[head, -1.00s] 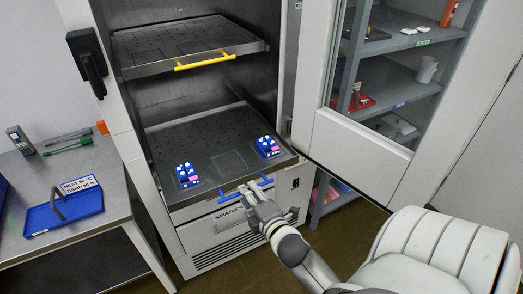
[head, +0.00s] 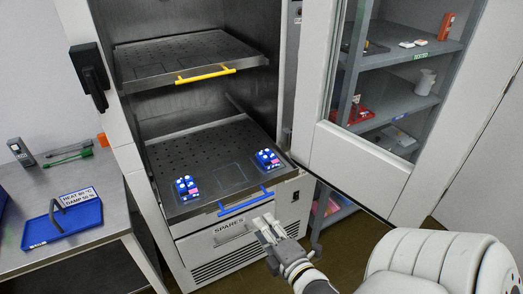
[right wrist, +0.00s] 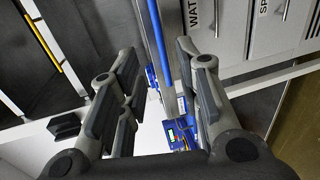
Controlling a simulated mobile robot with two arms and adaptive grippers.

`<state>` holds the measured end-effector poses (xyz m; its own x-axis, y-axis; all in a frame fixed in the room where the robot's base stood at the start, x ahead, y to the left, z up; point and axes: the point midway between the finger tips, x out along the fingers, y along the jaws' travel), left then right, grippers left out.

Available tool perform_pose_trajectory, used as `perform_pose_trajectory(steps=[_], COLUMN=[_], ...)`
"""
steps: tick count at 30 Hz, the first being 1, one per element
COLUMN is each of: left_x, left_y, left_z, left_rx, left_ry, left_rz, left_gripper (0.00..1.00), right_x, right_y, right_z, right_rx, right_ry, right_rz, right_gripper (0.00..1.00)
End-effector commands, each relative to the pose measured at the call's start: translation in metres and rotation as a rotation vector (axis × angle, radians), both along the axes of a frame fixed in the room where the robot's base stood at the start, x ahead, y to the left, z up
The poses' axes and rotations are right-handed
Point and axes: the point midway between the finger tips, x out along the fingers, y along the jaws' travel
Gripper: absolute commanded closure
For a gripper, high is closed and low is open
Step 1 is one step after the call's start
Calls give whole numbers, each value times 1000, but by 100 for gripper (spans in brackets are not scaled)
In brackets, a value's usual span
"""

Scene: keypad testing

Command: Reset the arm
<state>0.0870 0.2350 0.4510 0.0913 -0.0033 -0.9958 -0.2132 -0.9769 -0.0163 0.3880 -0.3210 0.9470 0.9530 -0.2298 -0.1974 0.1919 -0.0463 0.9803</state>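My right gripper (head: 265,222) is in front of the cabinet, just below and to the right of the blue handle (head: 245,201) on the lower shelf (head: 218,150). In the right wrist view its fingers (right wrist: 157,58) are spread apart with nothing gripped. The blue handle (right wrist: 159,38) shows there as a long bar in the gap between them, beyond the fingertips. In the head view the gripper looks clear of the handle. My left gripper is in neither view.
Two blue keypad devices (head: 187,188) (head: 267,159) sit on the lower shelf. An upper shelf has a yellow handle (head: 206,74). The open cabinet door (head: 355,165) stands to the right. A side table (head: 95,215) at left holds a blue tray (head: 62,222). A SPARES drawer (head: 232,237) is below.

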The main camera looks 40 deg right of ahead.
Motion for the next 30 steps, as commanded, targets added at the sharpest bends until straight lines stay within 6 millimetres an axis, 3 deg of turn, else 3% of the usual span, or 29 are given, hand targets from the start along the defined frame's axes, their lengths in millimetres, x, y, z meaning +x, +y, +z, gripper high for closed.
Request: perform_pose_trajectory(steps=[8,11,14,20,26,30], left_x=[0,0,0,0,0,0], left_y=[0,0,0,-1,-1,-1], left_z=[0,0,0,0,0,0], left_rx=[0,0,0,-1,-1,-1], left_ry=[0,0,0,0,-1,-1], left_rz=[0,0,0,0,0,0], left_gripper=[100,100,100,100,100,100], right_x=[0,1,0,-17,-60,-105], right_y=[0,2,9,38,70,87], right_z=[-1,-16,-56,-180,-294,-362], right_rx=[3,36,127,418,679,827], right_ry=[1,20,73,251,447,585], right_rz=[1,-1,-7,-61,-174,-291], right_gripper=[68,68,68,68,68,68])
